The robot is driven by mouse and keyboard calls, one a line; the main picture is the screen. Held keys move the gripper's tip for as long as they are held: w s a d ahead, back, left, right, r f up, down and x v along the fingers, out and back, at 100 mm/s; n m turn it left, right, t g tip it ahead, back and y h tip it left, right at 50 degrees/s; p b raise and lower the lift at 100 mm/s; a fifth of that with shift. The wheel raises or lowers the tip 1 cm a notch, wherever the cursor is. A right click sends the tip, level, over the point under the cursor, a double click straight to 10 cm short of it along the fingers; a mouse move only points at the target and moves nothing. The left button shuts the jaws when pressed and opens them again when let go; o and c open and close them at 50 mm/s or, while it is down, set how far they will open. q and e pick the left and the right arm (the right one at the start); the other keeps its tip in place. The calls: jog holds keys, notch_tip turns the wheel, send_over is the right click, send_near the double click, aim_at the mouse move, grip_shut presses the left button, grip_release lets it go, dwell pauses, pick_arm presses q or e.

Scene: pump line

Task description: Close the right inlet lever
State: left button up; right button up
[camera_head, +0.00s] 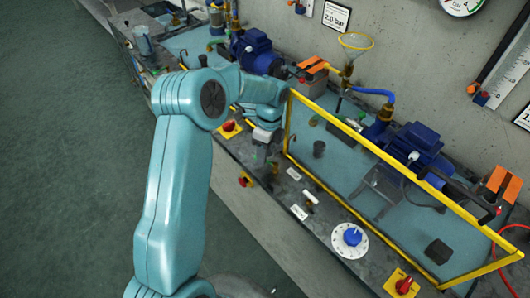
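My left arm rises from the bottom, bends at the top and comes down over the front control ledge. My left gripper (268,172) points down at the ledge, small and dark, and I cannot tell whether it is open or touches anything. Small valve-like fittings with white labels sit on the ledge just right of it; a brass-coloured fitting (312,203) lies between two labels. Which of them is the right inlet lever cannot be read, and part of the ledge is hidden behind my arm. The right pump (418,142) is blue and stands behind the yellow guard frame. My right gripper is not in view.
The yellow guard frame (370,147) runs along the ledge's right part. A blue knob on a white dial (352,236) and red switches on yellow plates (403,284) sit on the ledge. Another blue pump (256,52) stands farther back. Green floor (70,150) lies clear at left.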

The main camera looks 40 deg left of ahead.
pick_arm(q)
jog(key=w+r, duration=0.3)
jog(key=r, duration=1.3)
jog(key=shift+a, duration=0.35)
jog(key=shift+c, duration=0.3)
